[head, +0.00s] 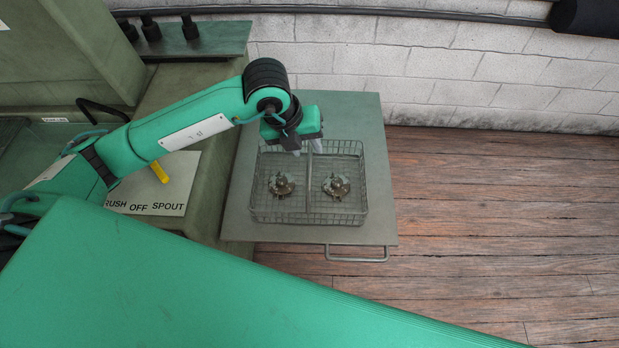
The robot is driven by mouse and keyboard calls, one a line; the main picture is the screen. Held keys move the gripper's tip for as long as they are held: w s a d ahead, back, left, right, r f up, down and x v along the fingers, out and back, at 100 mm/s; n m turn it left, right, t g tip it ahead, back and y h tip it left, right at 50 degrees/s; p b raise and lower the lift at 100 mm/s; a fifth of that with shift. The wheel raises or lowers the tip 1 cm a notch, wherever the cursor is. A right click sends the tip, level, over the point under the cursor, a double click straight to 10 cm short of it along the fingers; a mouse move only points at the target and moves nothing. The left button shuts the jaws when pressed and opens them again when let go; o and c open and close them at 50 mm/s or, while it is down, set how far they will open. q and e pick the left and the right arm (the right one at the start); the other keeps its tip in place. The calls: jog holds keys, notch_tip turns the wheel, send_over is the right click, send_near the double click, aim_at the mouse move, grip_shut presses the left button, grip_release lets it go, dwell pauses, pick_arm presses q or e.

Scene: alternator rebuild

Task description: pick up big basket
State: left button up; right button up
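The big basket (360,214) is a rectangular wire basket with a divider down its middle. It rests on a grey-green table (350,112). One metal alternator part (282,185) lies in its left compartment and another (336,187) lies in its right compartment. My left gripper (306,148) comes in from the left and points down over the basket's back edge, near the top of the divider. Its fingertips look apart, one on each side of the divider; I cannot tell whether they touch the wire. My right gripper is not in view.
A pull handle (357,256) sticks out at the table's front. A washing unit with a labelled plate (150,190) and a yellow-tipped lever (159,172) stands at the left. A white block wall (430,75) runs behind. The wooden floor (500,210) at right is clear.

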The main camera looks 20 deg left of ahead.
aim_at(309, 150)
pick_arm(q)
jog(key=p+x, duration=0.1)
jog(key=x, duration=0.2)
jog(key=shift+w+d+f+p, duration=0.1)
jog(key=shift+d+f+p, duration=0.1)
jog(key=shift+d+p, duration=0.1)
jog(key=shift+w+f, duration=0.15)
jog(key=shift+f, duration=0.35)
grip_shut()
jog(key=shift+r, duration=0.1)
dwell(0.6)
